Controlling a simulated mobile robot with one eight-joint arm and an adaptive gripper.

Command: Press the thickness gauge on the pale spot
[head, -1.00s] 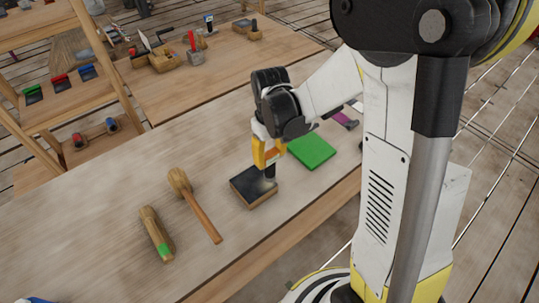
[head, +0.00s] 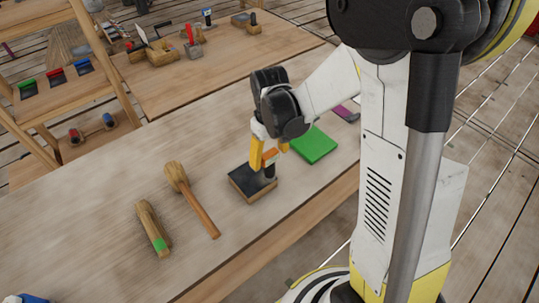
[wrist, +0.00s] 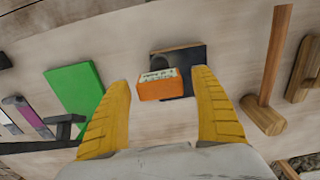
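The thickness gauge (head: 269,158), orange with a dark lower part, appears to stand upright on a dark-topped block with wooden sides (head: 246,184) on the bench. In the wrist view the gauge (wrist: 162,88) shows its light display face, with the dark block (wrist: 186,58) behind it. My gripper (head: 268,161) is open, its yellow fingers spread to either side of the gauge. The wrist view shows clear gaps between each finger and the gauge. I cannot make out a pale spot; the gauge and fingers cover part of the block.
A green slab (head: 314,145) lies right of the block, with a purple-handled tool (head: 346,114) beyond it. A mallet (head: 190,197) and a green-marked wooden tool (head: 153,228) lie to the left. Another bench (head: 235,60) with tools stands behind.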

